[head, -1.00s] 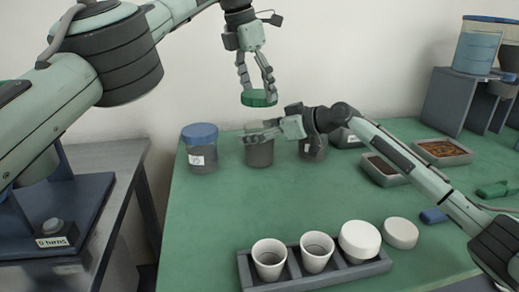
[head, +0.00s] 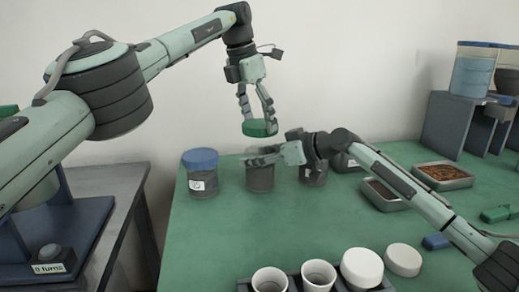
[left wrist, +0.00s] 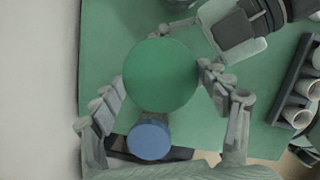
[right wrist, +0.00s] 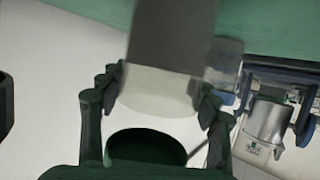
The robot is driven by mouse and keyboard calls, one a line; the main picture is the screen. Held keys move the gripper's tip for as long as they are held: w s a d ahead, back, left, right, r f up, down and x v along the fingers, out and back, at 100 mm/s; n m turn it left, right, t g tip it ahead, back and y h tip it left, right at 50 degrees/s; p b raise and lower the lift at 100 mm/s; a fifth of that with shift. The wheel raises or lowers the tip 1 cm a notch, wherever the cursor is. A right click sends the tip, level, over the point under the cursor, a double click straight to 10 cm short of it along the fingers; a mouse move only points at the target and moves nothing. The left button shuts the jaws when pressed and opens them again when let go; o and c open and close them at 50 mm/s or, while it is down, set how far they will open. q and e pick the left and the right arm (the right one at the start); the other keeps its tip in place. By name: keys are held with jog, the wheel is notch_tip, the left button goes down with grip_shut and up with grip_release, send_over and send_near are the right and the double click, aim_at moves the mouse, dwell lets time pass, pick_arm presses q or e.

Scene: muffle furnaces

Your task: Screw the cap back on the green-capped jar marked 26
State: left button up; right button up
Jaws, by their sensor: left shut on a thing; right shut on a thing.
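My left gripper (head: 259,122) is shut on a round green cap (head: 260,128). The cap hangs roughly level above a dark, open-topped jar (head: 260,180), with a clear gap between them. In the left wrist view the green cap (left wrist: 160,75) fills the space between the fingers and hides what lies beneath. My right gripper (head: 262,158) comes in from the right and is shut around the upper part of that jar, which stands on the green table. In the right wrist view the jar (right wrist: 172,35) is between the fingers. No number is readable on it.
A blue-capped jar (head: 200,172) stands just left on the green table (head: 225,235). Another dark jar (head: 313,174) is partly behind my right gripper. White cups (head: 319,274) and round white lids (head: 403,260) are at the front. Trays (head: 443,175) stand to the right.

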aim_at(259, 146)
pick_arm(q)
jog(key=shift+f, duration=1.9)
jog(key=shift+f, duration=0.1)
jog(key=shift+f, duration=0.9)
jog(key=c, duration=0.3)
jog(key=shift+s+f, duration=0.15)
jog(key=shift+f, duration=0.55)
